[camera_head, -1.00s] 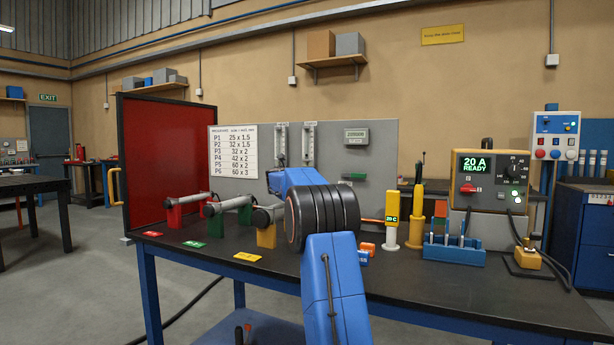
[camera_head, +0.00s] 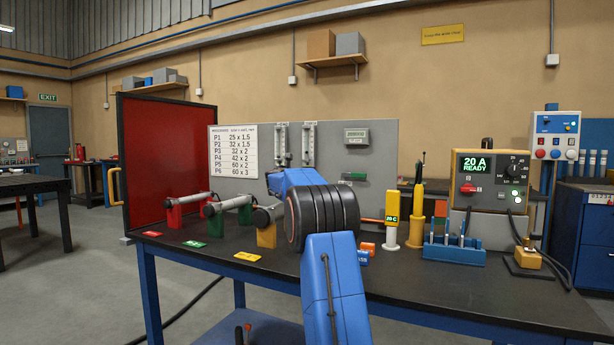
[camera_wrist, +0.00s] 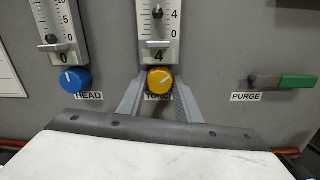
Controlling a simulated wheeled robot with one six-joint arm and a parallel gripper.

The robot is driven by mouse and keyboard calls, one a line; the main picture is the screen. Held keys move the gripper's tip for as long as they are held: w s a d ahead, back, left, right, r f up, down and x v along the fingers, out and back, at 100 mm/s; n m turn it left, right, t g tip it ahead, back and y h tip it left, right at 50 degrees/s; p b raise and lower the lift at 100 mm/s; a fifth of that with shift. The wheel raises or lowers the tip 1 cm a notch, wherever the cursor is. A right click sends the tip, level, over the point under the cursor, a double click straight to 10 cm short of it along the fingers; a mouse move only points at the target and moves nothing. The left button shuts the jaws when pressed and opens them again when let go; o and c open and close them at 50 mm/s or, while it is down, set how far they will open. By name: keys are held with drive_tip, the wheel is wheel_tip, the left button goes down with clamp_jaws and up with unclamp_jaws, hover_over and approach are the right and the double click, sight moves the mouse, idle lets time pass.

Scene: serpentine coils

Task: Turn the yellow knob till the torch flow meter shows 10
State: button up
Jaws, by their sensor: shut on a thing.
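In the wrist view the yellow knob (camera_wrist: 160,80) sits on the grey panel below a flow meter (camera_wrist: 158,25). This meter's window reads 4, and its dark float is near the 4 mark; the upper scale is cut off. My gripper (camera_wrist: 159,84) has one finger on each side of the yellow knob and is shut on it. The label under the knob is partly hidden by my gripper. In the head view my arm hides the knob and my gripper, while the two flow meters (camera_head: 309,143) show small, their readings too small to read.
A blue knob (camera_wrist: 76,80) marked HEAD is left of the yellow one, under a meter reading 0. A green-ended PURGE lever (camera_wrist: 298,82) is to the right. Pipes on stands (camera_head: 186,199) and a torch-like yellow tool (camera_head: 417,216) stand on the bench (camera_head: 450,290).

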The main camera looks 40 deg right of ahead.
drive_tip(key=shift+m, duration=0.9)
drive_tip(key=o, duration=1)
drive_tip(key=shift+o, duration=0.2)
drive_tip(key=shift+a, duration=0.1)
drive_tip(key=v, duration=1.7)
drive_tip(key=shift+f, duration=0.2)
drive_tip(key=shift+a, duration=0.15)
